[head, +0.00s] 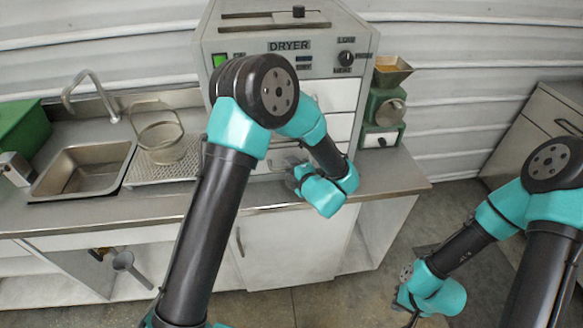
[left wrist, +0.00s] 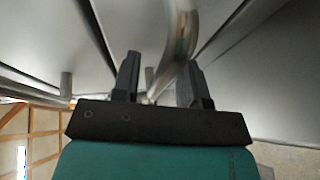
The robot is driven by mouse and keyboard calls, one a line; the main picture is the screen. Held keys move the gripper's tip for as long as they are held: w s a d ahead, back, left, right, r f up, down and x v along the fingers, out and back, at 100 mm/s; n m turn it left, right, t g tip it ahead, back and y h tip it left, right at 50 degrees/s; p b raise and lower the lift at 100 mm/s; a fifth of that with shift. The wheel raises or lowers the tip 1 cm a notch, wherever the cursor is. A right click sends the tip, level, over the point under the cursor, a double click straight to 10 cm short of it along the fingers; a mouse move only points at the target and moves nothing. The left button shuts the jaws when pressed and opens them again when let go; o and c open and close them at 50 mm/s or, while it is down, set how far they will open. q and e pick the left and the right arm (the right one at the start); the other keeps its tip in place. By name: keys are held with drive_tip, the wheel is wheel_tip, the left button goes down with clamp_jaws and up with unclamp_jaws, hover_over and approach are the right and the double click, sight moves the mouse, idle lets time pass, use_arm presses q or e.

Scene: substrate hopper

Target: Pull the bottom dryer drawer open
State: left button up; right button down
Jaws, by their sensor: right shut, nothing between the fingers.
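The dryer (head: 288,75) stands on the counter with white drawer fronts stacked below its control panel. My left arm covers much of the stack. The bottom drawer (head: 277,158) shows only in part, and I see no clear gap showing it open. My left gripper (head: 293,180) is at the dryer's lower front. In the left wrist view its fingers (left wrist: 162,85) are apart, and a curved metal handle bar (left wrist: 181,40) runs close to the right finger. I cannot tell whether they touch. My right gripper (head: 405,303) is shut and empty, low at the right, away from the dryer.
A sink (head: 82,170) and a wire basket on a perforated drainer (head: 160,172) are left of the dryer. A green grinder with a brass hopper (head: 387,100) stands close to its right. The counter's front edge (head: 385,190) lies below my left gripper.

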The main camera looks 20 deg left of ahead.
use_arm(q)
clamp_jaws()
drive_tip(key=shift+s+d, duration=0.1)
idle(0.4)
